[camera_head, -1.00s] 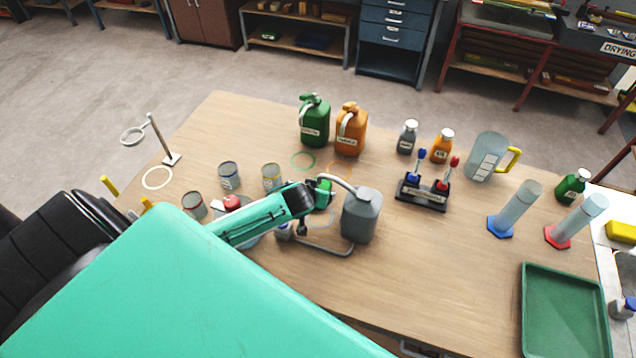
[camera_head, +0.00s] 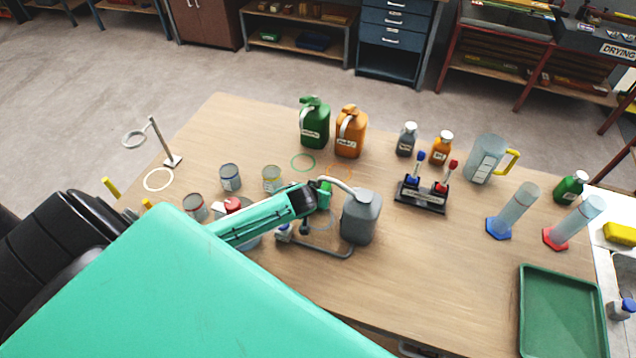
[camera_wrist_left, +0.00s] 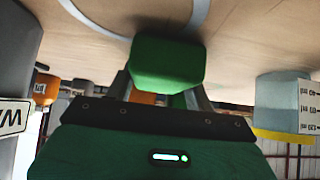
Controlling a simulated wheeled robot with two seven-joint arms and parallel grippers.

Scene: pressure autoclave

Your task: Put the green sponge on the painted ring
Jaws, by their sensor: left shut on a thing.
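My left gripper (camera_head: 316,197) comes in from the left, low over the middle of the table. It is shut on the green sponge (camera_wrist_left: 167,62), a small block between the fingers in the wrist view. In the head view the sponge (camera_head: 326,188) is partly hidden by the gripper. A grey painted ring (camera_head: 328,224) shows just below the gripper, partly covered by it. A pale curved line (camera_wrist_left: 112,30) lies beyond the sponge in the wrist view. Other painted rings are green (camera_head: 303,162), orange (camera_head: 348,172) and white (camera_head: 158,179). My right gripper is not seen.
A grey jug (camera_head: 361,218) stands close right of the gripper. Green (camera_head: 314,125) and orange (camera_head: 350,132) jugs stand behind. Cans (camera_head: 230,178) stand to the left, and a rack (camera_head: 421,197) to the right.

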